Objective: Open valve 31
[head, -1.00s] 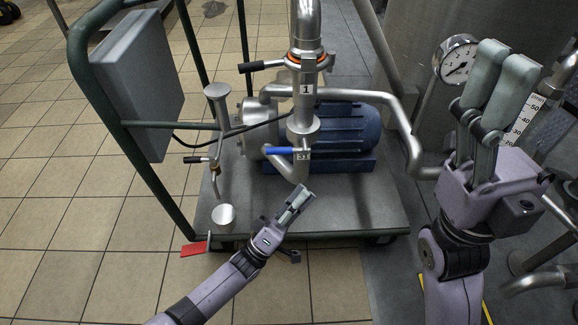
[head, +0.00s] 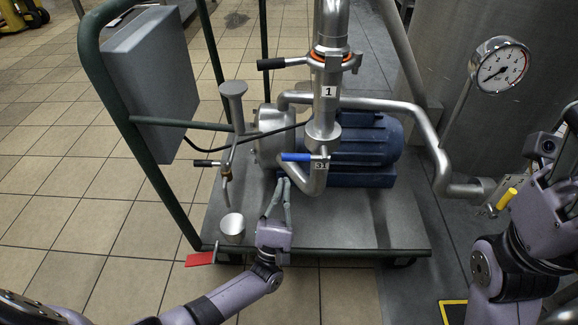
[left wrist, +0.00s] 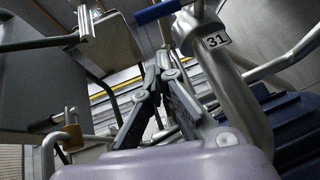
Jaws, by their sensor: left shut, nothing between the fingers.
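Valve 31 has a blue lever (head: 297,157) that points left from the vertical steel pipe, with a "31" label (head: 320,165) beside it. In the left wrist view the blue lever (left wrist: 160,11) crosses the top, and the label (left wrist: 216,40) is on the pipe at upper right. My left gripper (head: 283,182) is just below the lever, pointing up, with its fingertips together and empty. A small gap seems to lie between tips and lever; contact is hard to judge. My right gripper is partly at the right edge, its fingers not clearly visible.
A black-handled valve (head: 285,63) with label "1" is higher on the same pipe. A blue motor (head: 362,150) stands behind on the grey cart (head: 375,225). A smaller black lever (head: 206,163) and a funnel are at left. A gauge (head: 499,65) is at right.

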